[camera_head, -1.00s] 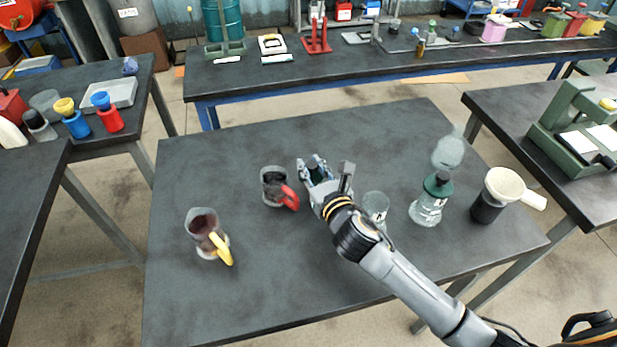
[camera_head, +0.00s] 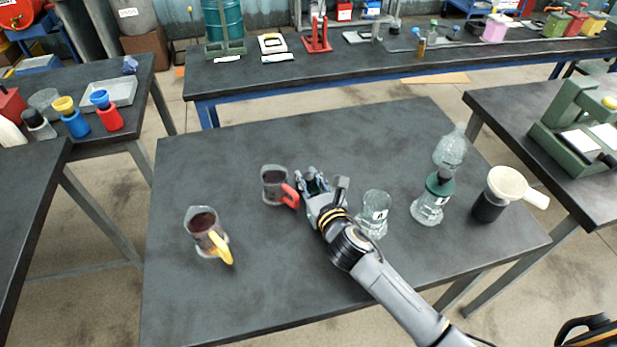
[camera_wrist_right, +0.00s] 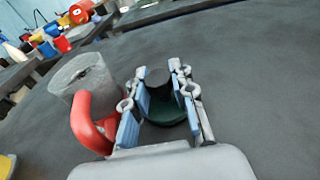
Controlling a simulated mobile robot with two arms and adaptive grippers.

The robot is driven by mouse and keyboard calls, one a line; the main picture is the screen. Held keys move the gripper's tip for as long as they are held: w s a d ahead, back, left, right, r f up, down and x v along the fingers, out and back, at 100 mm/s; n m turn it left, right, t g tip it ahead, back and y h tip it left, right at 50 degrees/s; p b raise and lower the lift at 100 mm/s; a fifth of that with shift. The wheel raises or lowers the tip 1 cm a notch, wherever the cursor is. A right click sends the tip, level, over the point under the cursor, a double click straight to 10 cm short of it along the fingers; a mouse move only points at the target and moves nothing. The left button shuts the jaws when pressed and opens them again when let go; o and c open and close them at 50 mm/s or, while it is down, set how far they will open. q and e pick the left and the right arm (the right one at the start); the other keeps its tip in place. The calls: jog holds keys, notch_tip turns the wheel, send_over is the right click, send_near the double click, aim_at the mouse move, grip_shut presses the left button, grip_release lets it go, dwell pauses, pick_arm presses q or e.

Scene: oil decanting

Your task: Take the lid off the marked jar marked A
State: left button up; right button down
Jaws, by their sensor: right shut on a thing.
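My right gripper (camera_head: 316,184) is shut on the black knob of a dark green lid (camera_wrist_right: 165,108), beside the red-handled mug. The wrist view shows the knob between the fingers (camera_wrist_right: 158,88). I cannot tell whether the lid touches the table. A clear glass jar (camera_head: 373,214) with a white label stands open, without a lid, right of my gripper. Another labelled glass jar (camera_head: 431,202) further right wears a green lid with a dark knob (camera_head: 440,181). The label letters are too small to read surely. My left gripper is not in view.
A red-handled mug (camera_head: 274,184) stands close left of the gripper. A yellow-handled mug (camera_head: 204,229) is further left, both with dark contents. A clear glass vessel (camera_head: 451,149) and a dark container with a cream funnel (camera_head: 506,187) stand right. The table's back and front left are clear.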

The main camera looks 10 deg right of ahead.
jog(key=c, duration=1.4)
grip_release()
jog(key=shift+f, duration=0.15)
